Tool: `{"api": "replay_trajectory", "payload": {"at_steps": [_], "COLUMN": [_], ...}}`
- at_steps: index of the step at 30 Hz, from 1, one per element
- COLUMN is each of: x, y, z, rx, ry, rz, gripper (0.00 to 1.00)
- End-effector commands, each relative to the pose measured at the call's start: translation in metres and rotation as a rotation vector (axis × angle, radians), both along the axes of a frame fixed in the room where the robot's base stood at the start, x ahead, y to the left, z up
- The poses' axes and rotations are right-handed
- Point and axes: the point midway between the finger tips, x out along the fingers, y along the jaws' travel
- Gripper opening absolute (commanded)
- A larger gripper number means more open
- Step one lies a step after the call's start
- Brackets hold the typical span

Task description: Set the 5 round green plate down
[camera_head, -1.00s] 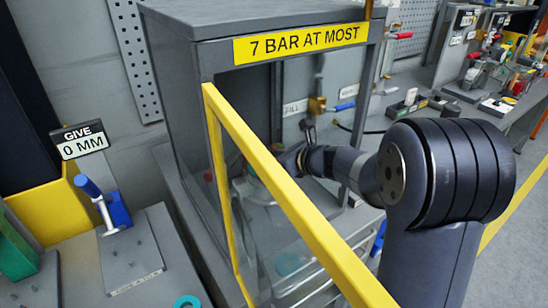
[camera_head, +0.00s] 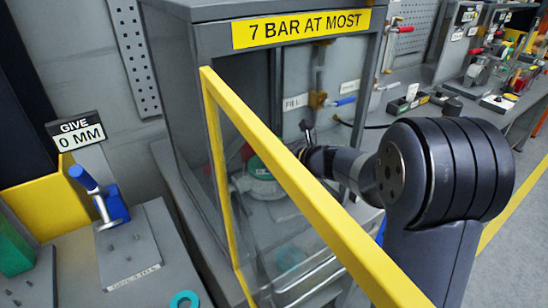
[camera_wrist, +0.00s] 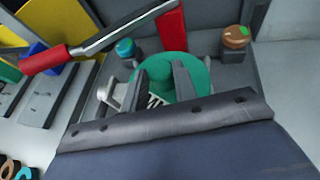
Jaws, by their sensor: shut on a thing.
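The round green plate (camera_wrist: 200,75) lies below my gripper (camera_wrist: 158,85) in the wrist view. The two grey fingers stand on either side of a raised green hub at its middle and are shut on it. In the head view the green plate (camera_head: 259,168) shows through the clear door, on top of a pale round body inside the cabinet. Whether its underside touches that body I cannot tell. The yellow door frame hides my fingertips in the head view.
The cabinet (camera_head: 190,60) has a yellow-edged door (camera_head: 290,180) standing between the camera and my gripper. A red-handled lever (camera_wrist: 45,60) and a red block (camera_wrist: 171,28) are near the plate. A teal ring (camera_head: 184,300) lies on the left bench.

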Motion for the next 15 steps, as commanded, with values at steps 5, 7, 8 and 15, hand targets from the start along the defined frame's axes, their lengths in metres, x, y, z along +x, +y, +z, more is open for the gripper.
{"api": "replay_trajectory", "payload": {"at_steps": [5,7,8,15], "x": [0.0002,0.0002,0.0002,-0.0004], "y": [0.0001,0.0001,0.0,-0.0001], "z": [0.0012,0.001,0.0008,-0.0013], "rx": [0.002,0.001,0.001,-0.001], "ry": [-0.001,-0.001,-0.001,0.002], "rz": [0.0,0.0,0.0,0.0], "gripper": [0.41,0.47,0.49,0.53]}}
